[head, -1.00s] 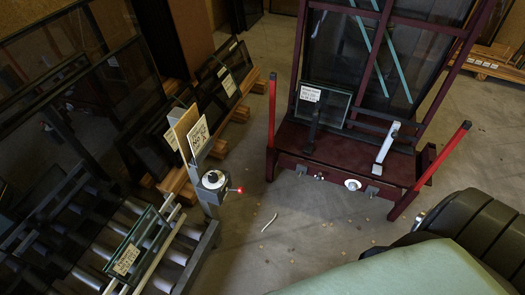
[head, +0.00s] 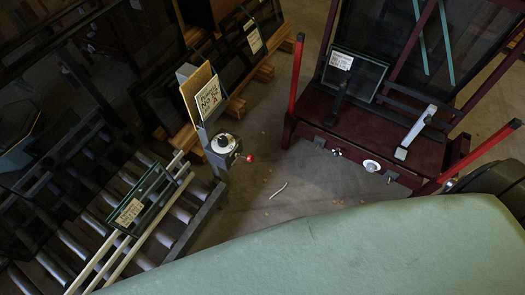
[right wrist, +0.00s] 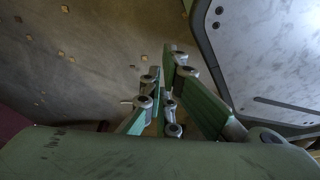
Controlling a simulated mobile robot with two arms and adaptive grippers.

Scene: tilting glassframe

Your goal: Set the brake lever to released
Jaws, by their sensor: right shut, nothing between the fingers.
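A short lever with a red knob (head: 249,158) sticks out to the right from a round dial box (head: 223,144) on a grey post. A dark red glass cart (head: 340,130) stands to the right of it, with two upright red-gripped bars. The frames do not show clearly which part is the brake lever or how it is set. My right gripper (right wrist: 163,68) is shut and empty in the right wrist view, over bare floor. It touches nothing that I can see. My left gripper is not in view.
A roller conveyor (head: 75,235) with a small framed pane lies at the left. Dark glass panels (head: 235,55) lean on wooden supports at the back. A thin pale strip (head: 278,190) lies on open floor between the post and the cart.

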